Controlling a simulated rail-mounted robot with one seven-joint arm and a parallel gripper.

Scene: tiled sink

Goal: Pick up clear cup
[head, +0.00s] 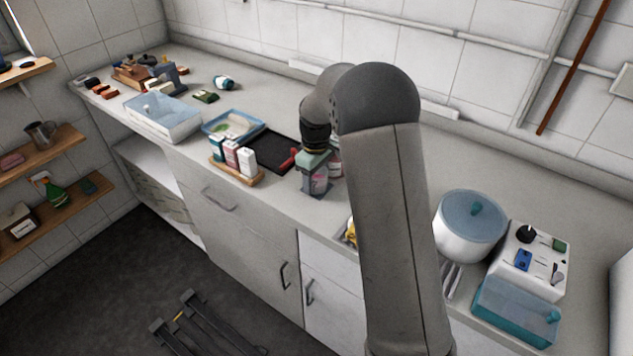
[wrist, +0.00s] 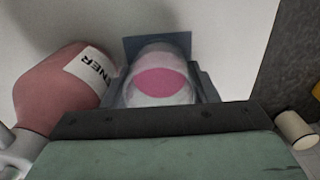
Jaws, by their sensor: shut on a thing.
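The clear cup (wrist: 158,88) shows in the wrist view as a rounded see-through body with a pink patch inside. My gripper (wrist: 163,68) is around it, with a dark finger on each side, shut on it. In the head view my gripper (head: 317,188) points down over the counter's front part, and the cup (head: 321,181) shows as a pinkish shape between the fingers. The cup's lower part is hidden, so I cannot tell whether it touches the counter.
In the head view, a black tray (head: 268,150) and a wooden holder with small cartons (head: 237,174) lie left. A white pot (head: 468,228) stands right. My arm hides part of the counter.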

